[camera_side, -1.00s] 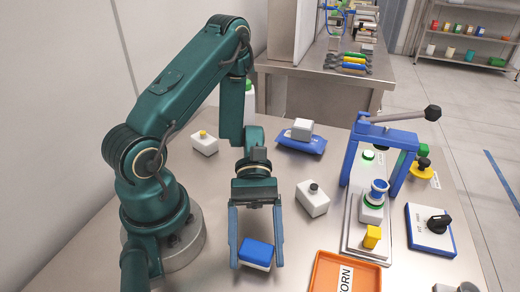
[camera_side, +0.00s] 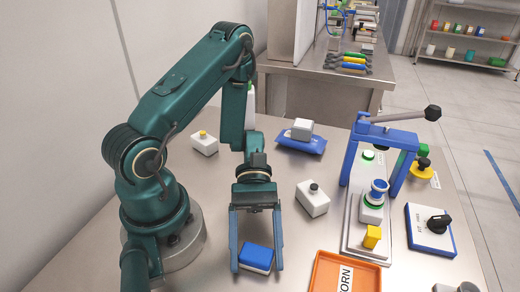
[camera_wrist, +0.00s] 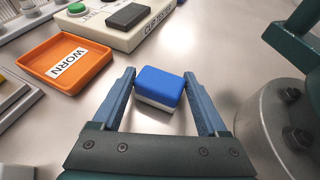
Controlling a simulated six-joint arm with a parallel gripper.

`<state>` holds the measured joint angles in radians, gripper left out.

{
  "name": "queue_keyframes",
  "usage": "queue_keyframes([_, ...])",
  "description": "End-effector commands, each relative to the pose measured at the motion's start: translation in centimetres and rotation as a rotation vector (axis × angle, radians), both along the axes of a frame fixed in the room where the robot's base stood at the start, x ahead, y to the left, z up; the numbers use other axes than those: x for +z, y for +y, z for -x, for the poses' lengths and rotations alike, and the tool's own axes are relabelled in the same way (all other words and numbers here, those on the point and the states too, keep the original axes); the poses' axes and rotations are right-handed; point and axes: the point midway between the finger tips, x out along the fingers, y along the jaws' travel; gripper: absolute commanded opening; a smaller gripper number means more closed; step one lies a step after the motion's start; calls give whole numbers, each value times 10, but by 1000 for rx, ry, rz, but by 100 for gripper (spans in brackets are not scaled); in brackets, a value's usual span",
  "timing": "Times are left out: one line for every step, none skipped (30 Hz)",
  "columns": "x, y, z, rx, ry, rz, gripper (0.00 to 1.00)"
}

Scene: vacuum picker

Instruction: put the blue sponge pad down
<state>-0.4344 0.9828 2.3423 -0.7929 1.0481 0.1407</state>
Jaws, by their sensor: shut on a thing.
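The blue sponge pad (camera_side: 257,255), blue on top with a white lower layer, is held between the two fingers of my gripper (camera_side: 257,268) in the side view. In the wrist view the pad (camera_wrist: 160,84) lies level between the fingertips of my gripper (camera_wrist: 159,78), which are shut on its two sides. The pad is low over the steel table (camera_side: 225,170); I cannot tell whether its underside touches the surface.
An orange tray (camera_side: 318,265) labelled WORN stands to the right of the pad. Behind it is a blue press frame (camera_side: 347,165). A white bottle-like block (camera_side: 312,201) and another with a yellow cap (camera_side: 204,146) stand farther back. Bare table surrounds the pad.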

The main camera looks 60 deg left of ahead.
Motion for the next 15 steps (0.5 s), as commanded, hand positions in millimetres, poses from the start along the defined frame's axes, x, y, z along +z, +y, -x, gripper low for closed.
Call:
queue_keyframes([-1, 0, 0, 0, 0, 0, 23])
queue_keyframes([-2, 0, 0, 0, 0, 0, 23])
queue_keyframes([-2, 0, 0, 0, 0, 0, 23])
queue_keyframes([-2, 0, 0, 0, 0, -1, 84])
queue_keyframes([-2, 0, 0, 0, 0, -1, 95])
queue_keyframes([-2, 0, 0, 0, 0, -1, 100])
queue_keyframes([-2, 0, 0, 0, -1, -1, 100])
queue_keyframes([-2, 0, 0, 0, -1, -1, 100])
queue_keyframes([-2, 0, 0, 0, -1, -1, 100])
queue_keyframes([-2, 0, 0, 0, 0, -1, 100])
queue_keyframes([-2, 0, 0, 0, 0, -1, 100])
queue_keyframes([-2, 0, 0, 1, -2, 0, 100])
queue_keyframes([-2, 1, -1, 1, -2, 0, 100])
queue_keyframes([-1, 2, -2, 2, -4, -1, 100])
queue_keyframes([0, 5, -4, 3, -6, 0, 100])
